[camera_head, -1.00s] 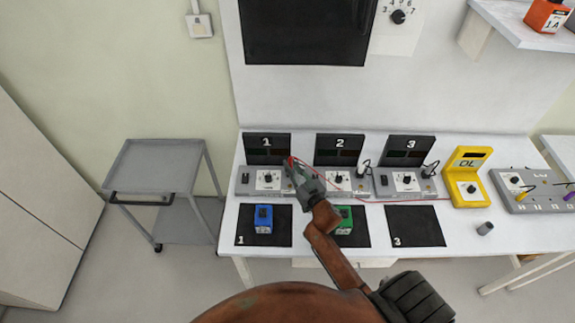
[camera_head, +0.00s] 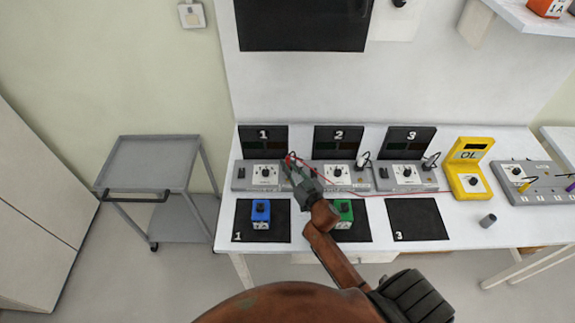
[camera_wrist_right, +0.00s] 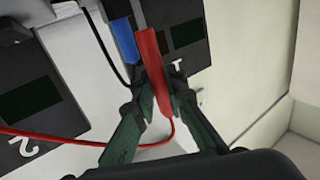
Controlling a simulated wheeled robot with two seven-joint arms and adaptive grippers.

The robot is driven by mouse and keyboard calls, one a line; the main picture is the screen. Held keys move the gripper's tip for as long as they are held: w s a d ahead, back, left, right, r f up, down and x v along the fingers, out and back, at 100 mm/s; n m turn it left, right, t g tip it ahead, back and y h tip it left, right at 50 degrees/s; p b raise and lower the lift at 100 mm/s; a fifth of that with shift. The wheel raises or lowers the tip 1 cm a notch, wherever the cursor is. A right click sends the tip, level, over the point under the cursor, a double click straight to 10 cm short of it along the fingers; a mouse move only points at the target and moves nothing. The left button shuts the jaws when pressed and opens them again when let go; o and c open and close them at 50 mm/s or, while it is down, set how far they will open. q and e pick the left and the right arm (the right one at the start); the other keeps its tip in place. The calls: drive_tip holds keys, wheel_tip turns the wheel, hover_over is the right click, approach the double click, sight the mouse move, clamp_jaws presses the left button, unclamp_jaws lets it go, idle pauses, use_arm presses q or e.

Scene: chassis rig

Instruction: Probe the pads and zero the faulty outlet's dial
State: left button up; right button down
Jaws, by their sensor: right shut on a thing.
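My right gripper (camera_head: 291,163) is shut on the red probe (camera_wrist_right: 152,65) at the right end of the first outlet unit (camera_head: 243,176). In the right wrist view the probe lies beside a blue part (camera_wrist_right: 123,40); I cannot tell whether they touch. The probe's tip contact is unclear. The yellow meter (camera_head: 455,190) reads OL, and a red lead runs towards it. Outlet units 2 (camera_head: 318,182) and 3 (camera_head: 381,184) each carry a dial. A blue box (camera_head: 261,214) stands on pad 1 (camera_head: 243,215), a green box (camera_head: 344,213) on pad 2. Pad 3 (camera_head: 415,219) is empty. My left gripper is out of view.
A grey cylinder (camera_head: 488,220) stands right of pad 3. A grey panel (camera_head: 535,190) with coloured plugs is at the right. A grey cart (camera_head: 155,160) stands left of the bench. A shelf (camera_head: 520,20) overhangs at upper right.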

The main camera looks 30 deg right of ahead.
sight(288, 158)
drive_tip(key=shift+f+b, duration=0.35)
drive_tip(key=shift+f, duration=0.25)
idle(0.9)
drive_tip(key=shift+r, duration=0.1)
wheel_tip(288, 158, up, 7)
drive_tip(key=p, duration=0.7)
idle(1.2)
